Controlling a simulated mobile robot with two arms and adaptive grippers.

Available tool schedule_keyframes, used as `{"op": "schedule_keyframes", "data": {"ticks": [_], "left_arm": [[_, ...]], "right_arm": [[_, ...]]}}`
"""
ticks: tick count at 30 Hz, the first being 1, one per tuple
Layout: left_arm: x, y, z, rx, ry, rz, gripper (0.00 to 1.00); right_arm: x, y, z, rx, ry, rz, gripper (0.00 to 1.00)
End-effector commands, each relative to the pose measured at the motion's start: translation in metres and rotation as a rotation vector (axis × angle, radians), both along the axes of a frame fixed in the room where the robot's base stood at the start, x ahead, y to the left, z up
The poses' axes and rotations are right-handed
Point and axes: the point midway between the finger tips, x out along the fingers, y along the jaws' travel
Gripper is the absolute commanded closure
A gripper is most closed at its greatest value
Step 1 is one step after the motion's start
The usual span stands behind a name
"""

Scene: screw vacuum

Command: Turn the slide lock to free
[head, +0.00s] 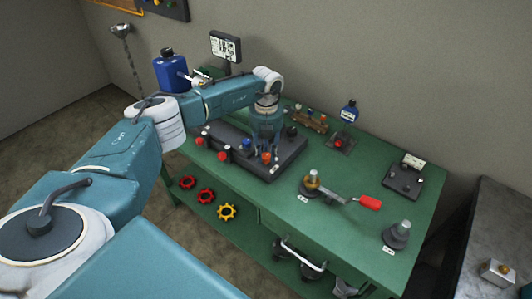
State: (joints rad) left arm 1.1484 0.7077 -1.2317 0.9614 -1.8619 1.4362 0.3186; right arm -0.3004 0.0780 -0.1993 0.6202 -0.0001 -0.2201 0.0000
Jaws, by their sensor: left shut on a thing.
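A dark panel (291,163) lies on the green workbench and carries several small coloured knobs. My left gripper (266,160) reaches down over the panel's right part. Its fingers are shut on a small orange-red knob (267,157), which they partly hide. I cannot tell for sure whether this knob is the slide lock, or which way the lock is set. A blue knob (247,143) stands just left of the fingers. My right gripper is out of view.
A red-handled lever (369,203) and a grey conical part (397,234) stand on the bench (330,240) to the right. Red and yellow handwheels (227,212) are on the lower shelf.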

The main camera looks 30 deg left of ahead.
Motion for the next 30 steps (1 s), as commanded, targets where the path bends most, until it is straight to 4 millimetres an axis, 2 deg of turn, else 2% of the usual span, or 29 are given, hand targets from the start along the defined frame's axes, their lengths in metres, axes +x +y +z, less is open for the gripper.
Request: {"op": "schedule_keyframes", "data": {"ticks": [9,23,24,26,30], "left_arm": [[0.0026,0.0001,0.0023,-0.001,-0.008,0.09,0.99],[0.0031,0.0005,0.0026,-0.001,-0.009,0.102,0.99],[0.0031,0.0005,0.0027,-0.001,-0.009,0.101,0.67],[0.0027,0.0005,0.0024,0.0,-0.008,0.101,0.55],[0.0018,0.0005,0.0016,0.0,-0.005,0.1,0.54]], "right_arm": [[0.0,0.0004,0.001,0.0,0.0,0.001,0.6],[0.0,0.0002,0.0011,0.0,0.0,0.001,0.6],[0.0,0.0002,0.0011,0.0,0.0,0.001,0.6],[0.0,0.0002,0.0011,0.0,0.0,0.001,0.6],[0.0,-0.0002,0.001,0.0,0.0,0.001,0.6]]}}
